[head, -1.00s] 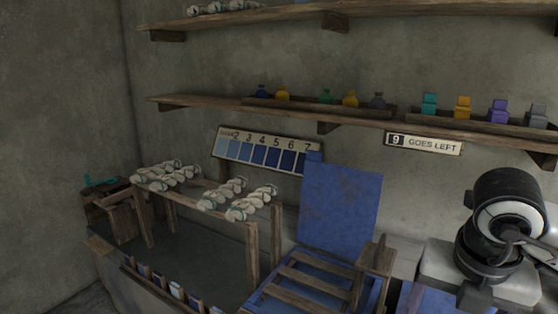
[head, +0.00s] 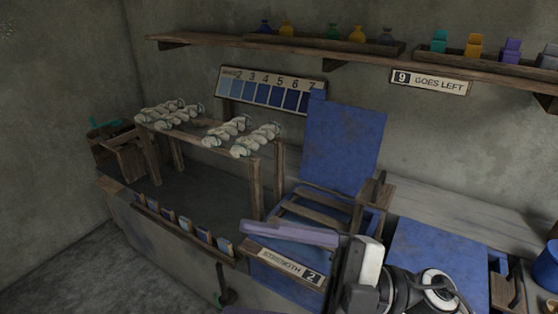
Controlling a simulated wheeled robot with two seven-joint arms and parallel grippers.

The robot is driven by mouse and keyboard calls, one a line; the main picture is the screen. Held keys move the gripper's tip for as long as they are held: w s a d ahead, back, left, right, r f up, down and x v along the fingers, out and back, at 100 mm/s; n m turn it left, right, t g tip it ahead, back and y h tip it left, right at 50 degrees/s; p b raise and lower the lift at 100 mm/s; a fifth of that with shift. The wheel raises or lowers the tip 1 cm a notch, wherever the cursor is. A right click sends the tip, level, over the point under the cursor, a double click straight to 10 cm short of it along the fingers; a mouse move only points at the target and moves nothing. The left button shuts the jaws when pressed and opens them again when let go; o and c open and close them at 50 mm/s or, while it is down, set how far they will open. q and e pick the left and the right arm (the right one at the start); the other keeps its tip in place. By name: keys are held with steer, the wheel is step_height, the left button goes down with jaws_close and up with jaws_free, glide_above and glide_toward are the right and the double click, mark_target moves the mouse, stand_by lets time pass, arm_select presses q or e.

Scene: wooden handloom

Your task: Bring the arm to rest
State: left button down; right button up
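My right arm comes in at the lower right in the head view. Its gripper (head: 238,269) points left over the front of the bench. One long purple-grey finger shows in full, and a strip of what looks like the other finger shows at the bottom edge. They are wide apart, with nothing visibly held between them. The lower part of the gripper is cut off. My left gripper is not in view.
A wooden rack (head: 253,185) carries several twisted pale skeins (head: 255,139). A blue upright board (head: 341,146) and a sign marked 2 (head: 290,267) are near the gripper. A shelf (head: 300,52) with several small bags and spools runs above. A blue mat (head: 437,258) lies at right.

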steer(key=w+d+f+m+t+h, duration=0.2)
steer(key=w+d+m+t, duration=0.15)
steer(key=m+t, duration=0.35)
steer(key=w+d+f+m+t+h, duration=0.1)
steer(key=w+d+f+m+t, duration=0.15)
steer(key=w+m+t, duration=0.35)
steer(key=w+d+f+m+t+h, duration=0.1)
steer(key=d+f+m+t+h, duration=0.4)
steer(key=f+m+h, duration=0.5)
steer(key=s+d+f+m+g+h, duration=0.1)
steer(key=s+d+f+g, duration=0.1)
steer(key=s+f, duration=0.3)
steer(key=s+d+f+m+g+h, duration=0.2)
steer(key=s+f, duration=0.4)
steer(key=f, duration=0.7)
steer(key=s+d+f+m+g+h, duration=0.1)
steer(key=s+d+f+g, duration=0.3)
steer(key=f, duration=0.5)
steer(key=shift+s+d+f+g+h, duration=0.25)
steer(key=shift+s+g+h, duration=0.5)
steer(key=shift+s, duration=0.45)
